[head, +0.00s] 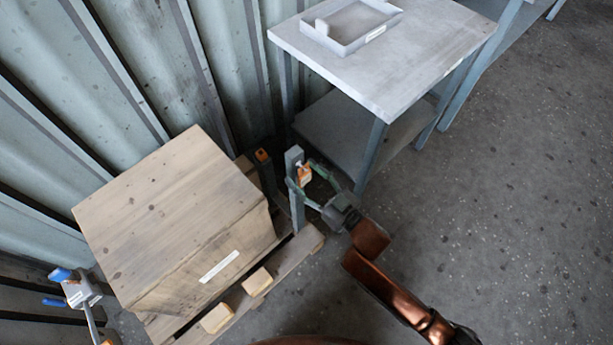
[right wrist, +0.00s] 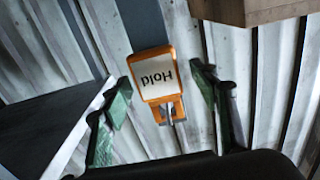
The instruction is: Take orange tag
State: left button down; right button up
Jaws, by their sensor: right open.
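The orange tag (head: 304,175) hangs on the upper part of a grey upright post (head: 294,157) between the wooden crate and the table. In the right wrist view the fingers (right wrist: 161,78) show gaps to both sides of the tag. My left gripper (head: 57,288), with blue fingertips apart, is empty beside the crate at lower left.
A wooden crate (head: 165,210) sits on a pallet (head: 303,243) left of the post. A dark post with an orange top (head: 264,165) stands close by. A grey table (head: 400,62) carries a shallow tray (head: 346,45). A corrugated wall is behind; floor at right is clear.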

aim_at(306, 174)
jog(key=shift+c, duration=0.3)
jog(key=c, duration=1.2)
pick_arm(q)
jog(key=shift+r, duration=0.15)
pick_arm(e)
jog(key=shift+r, duration=0.1)
